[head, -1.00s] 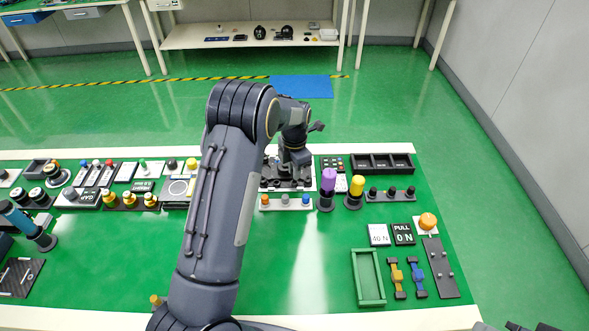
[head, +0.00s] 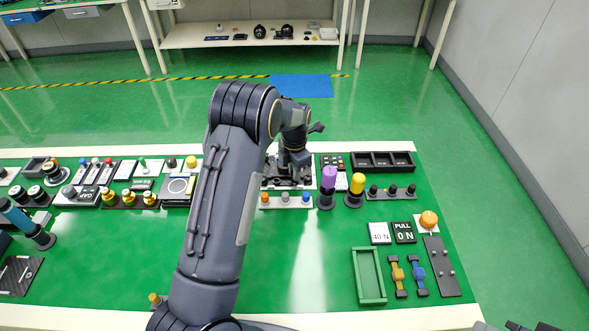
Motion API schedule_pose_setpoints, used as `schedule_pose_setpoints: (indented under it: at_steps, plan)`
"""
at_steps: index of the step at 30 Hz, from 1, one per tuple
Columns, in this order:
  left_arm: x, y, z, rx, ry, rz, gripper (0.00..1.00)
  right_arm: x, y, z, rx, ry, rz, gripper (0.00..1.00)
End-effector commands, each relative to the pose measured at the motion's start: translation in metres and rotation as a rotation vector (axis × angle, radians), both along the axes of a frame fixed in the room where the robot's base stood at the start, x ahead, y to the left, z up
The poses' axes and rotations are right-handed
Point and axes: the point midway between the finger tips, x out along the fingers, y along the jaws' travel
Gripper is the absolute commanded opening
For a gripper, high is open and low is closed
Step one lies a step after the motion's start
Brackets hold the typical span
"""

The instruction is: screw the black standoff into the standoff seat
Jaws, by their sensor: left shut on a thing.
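My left gripper (head: 295,168) points down over a dark fixture on a white plate (head: 313,182) at the back middle of the table. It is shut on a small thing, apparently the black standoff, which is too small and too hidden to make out. The standoff seat cannot be told apart among the dark parts under the gripper. Whether the held thing touches the seat cannot be seen. My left forearm covers the table left of the fixture. Dark tips at the bottom right edge may be my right gripper (head: 528,327), mostly out of frame.
A strip with orange, grey and blue knobs (head: 285,201) lies just in front of the fixture. Purple (head: 328,180) and yellow (head: 356,184) handled posts stand right of it. A black three-part tray (head: 380,162) is behind. The front middle of the table is clear.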

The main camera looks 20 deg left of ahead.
Motion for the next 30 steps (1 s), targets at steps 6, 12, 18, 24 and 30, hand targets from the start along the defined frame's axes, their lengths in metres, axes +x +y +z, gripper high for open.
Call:
schedule_pose_setpoints:
  at_steps: [6,12,18,24,30]
  plan:
    - [0.0000,0.0000,-0.0121,0.000,0.000,0.000,0.00,0.0000,0.0000,-0.0118,0.000,0.000,0.000,0.24]
    - [0.0000,0.0000,-0.0102,0.000,0.000,0.000,0.00,0.0000,0.0000,-0.0104,0.000,0.000,0.000,0.24]
    - [0.0002,-0.0001,-0.0041,0.001,-0.001,-0.001,0.00,0.0000,0.0000,-0.0062,0.000,0.000,0.000,0.24]
    - [0.0001,-0.0001,-0.0040,0.000,0.000,0.000,0.00,0.0000,0.0000,-0.0064,0.000,0.000,0.000,0.24]
    - [0.0001,-0.0001,-0.0039,0.000,0.000,0.000,0.00,0.0000,0.0000,-0.0064,0.000,0.000,0.000,0.24]
